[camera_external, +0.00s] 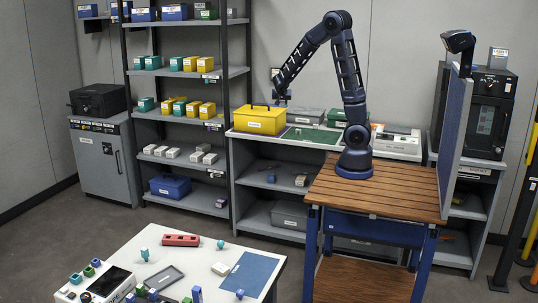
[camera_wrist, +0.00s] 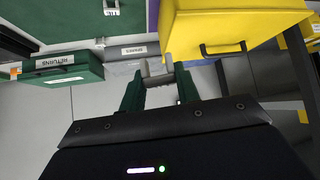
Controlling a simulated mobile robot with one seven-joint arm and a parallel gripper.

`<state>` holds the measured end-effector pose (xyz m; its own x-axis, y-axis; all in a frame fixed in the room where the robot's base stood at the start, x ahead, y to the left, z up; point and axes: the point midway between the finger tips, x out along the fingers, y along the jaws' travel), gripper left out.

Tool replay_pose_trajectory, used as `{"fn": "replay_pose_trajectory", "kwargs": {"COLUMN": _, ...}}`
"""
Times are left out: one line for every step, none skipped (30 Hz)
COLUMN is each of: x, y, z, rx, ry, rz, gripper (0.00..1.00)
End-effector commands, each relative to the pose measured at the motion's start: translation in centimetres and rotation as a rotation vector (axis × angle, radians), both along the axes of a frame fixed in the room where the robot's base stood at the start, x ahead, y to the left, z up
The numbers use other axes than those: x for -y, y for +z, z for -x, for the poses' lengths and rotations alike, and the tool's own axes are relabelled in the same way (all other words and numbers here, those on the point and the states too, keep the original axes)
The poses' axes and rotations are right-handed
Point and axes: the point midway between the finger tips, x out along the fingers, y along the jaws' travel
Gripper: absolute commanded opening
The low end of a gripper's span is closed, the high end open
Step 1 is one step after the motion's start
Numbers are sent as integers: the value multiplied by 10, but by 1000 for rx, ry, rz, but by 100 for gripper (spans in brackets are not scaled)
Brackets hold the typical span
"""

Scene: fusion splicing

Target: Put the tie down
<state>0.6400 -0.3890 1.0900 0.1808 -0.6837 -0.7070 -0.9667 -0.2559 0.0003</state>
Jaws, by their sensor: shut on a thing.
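My gripper (camera_wrist: 157,80) shows in the wrist view with its two dark green fingers shut on a small grey piece (camera_wrist: 157,71), which I take to be the tie. Its exact shape is partly hidden by the fingertips. In the external view my gripper (camera_external: 281,97) hangs above the back counter, beside the yellow case (camera_external: 258,121). A green mat (camera_external: 311,135) lies on that counter; its edge shows at the top left of the wrist view (camera_wrist: 70,17).
The yellow case with its black handle (camera_wrist: 222,46) is close to the right of my fingers in the wrist view. A green RETURNS box (camera_wrist: 55,73) and a grey SPARES box (camera_wrist: 132,51) stand left. A loaded shelf rack (camera_external: 190,72) stands left of the counter.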

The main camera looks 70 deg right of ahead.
Motion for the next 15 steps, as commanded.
{"fn": "replay_pose_trajectory", "kwargs": {"x": -16, "y": 0, "z": -18, "rx": 0, "ry": 41, "rz": 0, "gripper": 8}}
{"fn": "replay_pose_trajectory", "kwargs": {"x": -24, "y": 1, "z": -28, "rx": 0, "ry": 62, "rz": 0, "gripper": 8}}
{"fn": "replay_pose_trajectory", "kwargs": {"x": -37, "y": 1, "z": -41, "rx": 0, "ry": 93, "rz": 0, "gripper": 8}}
{"fn": "replay_pose_trajectory", "kwargs": {"x": -46, "y": 1, "z": -50, "rx": -1, "ry": 117, "rz": 0, "gripper": 8}}
{"fn": "replay_pose_trajectory", "kwargs": {"x": -55, "y": 1, "z": -59, "rx": 0, "ry": 139, "rz": 0, "gripper": 8}}
{"fn": "replay_pose_trajectory", "kwargs": {"x": -68, "y": 2, "z": -72, "rx": 1, "ry": 169, "rz": 0, "gripper": 8}}
{"fn": "replay_pose_trajectory", "kwargs": {"x": -79, "y": 2, "z": -80, "rx": 1, "ry": 192, "rz": 0, "gripper": 8}}
{"fn": "replay_pose_trajectory", "kwargs": {"x": -89, "y": 1, "z": -88, "rx": 0, "ry": 214, "rz": 0, "gripper": 8}}
{"fn": "replay_pose_trajectory", "kwargs": {"x": -103, "y": 2, "z": -100, "rx": 0, "ry": 245, "rz": 0, "gripper": 8}}
{"fn": "replay_pose_trajectory", "kwargs": {"x": -113, "y": 2, "z": -108, "rx": 1, "ry": 267, "rz": 0, "gripper": 8}}
{"fn": "replay_pose_trajectory", "kwargs": {"x": -124, "y": 2, "z": -115, "rx": 1, "ry": 288, "rz": 0, "gripper": 8}}
{"fn": "replay_pose_trajectory", "kwargs": {"x": -139, "y": 1, "z": -125, "rx": 1, "ry": 316, "rz": 0, "gripper": 8}}
{"fn": "replay_pose_trajectory", "kwargs": {"x": -150, "y": 1, "z": -132, "rx": 0, "ry": 338, "rz": 0, "gripper": 8}}
{"fn": "replay_pose_trajectory", "kwargs": {"x": -161, "y": 1, "z": -139, "rx": -1, "ry": 360, "rz": -1, "gripper": 8}}
{"fn": "replay_pose_trajectory", "kwargs": {"x": -176, "y": 1, "z": -148, "rx": 0, "ry": 387, "rz": -1, "gripper": 8}}
